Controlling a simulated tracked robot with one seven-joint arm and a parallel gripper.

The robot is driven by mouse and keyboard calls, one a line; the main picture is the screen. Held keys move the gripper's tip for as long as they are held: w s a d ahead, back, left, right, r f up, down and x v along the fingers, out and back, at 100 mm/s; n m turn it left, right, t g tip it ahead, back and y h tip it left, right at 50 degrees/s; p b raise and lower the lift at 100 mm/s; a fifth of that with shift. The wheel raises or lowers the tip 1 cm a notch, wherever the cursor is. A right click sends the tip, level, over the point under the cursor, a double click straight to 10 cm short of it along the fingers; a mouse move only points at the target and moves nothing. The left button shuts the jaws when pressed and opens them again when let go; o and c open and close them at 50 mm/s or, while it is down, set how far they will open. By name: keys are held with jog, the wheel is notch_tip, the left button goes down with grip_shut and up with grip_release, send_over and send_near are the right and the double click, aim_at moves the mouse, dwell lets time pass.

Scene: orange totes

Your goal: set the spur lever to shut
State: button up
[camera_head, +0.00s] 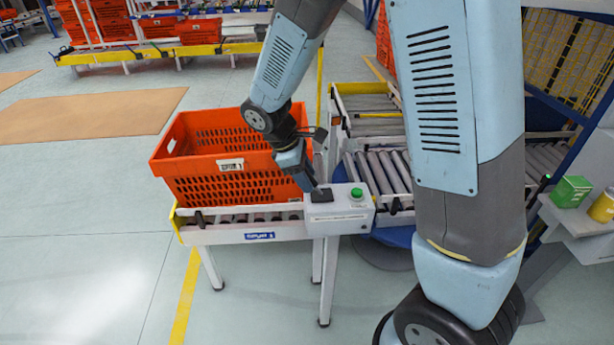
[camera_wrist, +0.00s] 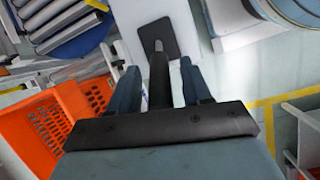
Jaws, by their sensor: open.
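The spur lever (camera_wrist: 159,72) is a dark upright handle on a black plate (camera_wrist: 157,38) in the wrist view. The plate also shows in the head view (camera_head: 322,196), on top of a white control box (camera_head: 340,217) at the end of a short roller conveyor. My gripper (camera_wrist: 160,66) is open, with one blue finger on each side of the lever and gaps visible between. In the head view my gripper (camera_head: 312,184) points down at the plate and hides most of the lever. The picture does not make clear which setting the lever stands at.
A green button (camera_head: 357,193) sits on the box just right of the plate. An orange tote (camera_head: 225,187) stands on the conveyor to the left, close to my wrist. More rollers (camera_head: 380,172) lie behind the box. A green carton (camera_head: 571,191) stands on a shelf at right.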

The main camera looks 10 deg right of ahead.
jog(key=shift+d+f, duration=0.1)
jog(key=shift+f, duration=0.1)
grip_shut()
dwell(0.4)
